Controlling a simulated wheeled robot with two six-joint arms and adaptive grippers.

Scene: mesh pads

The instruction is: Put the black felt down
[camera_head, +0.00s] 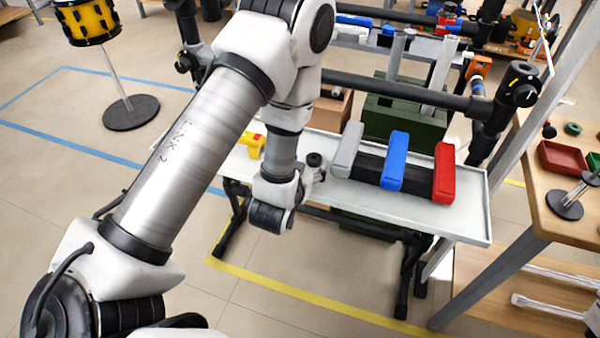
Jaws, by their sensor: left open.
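A dark black piece (369,167) lies on the grey shelf tray (458,218), showing between a grey pad (347,150), a blue pad (394,161) and a red pad (444,172). Whether this is the black felt, and whether it is one piece passing under the blue pad, I cannot tell. My left gripper (316,168) is at the left end of this row, close beside the grey pad. It is small and partly hidden by my wrist. It is open, with nothing seen in it. My right gripper is not in view.
A yellow object (251,143) lies on the tray left of my wrist. Dark rails (400,91) run behind the tray. A wooden table (555,215) with a red bin (563,157) stands at the right. The tray's right end is bare.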

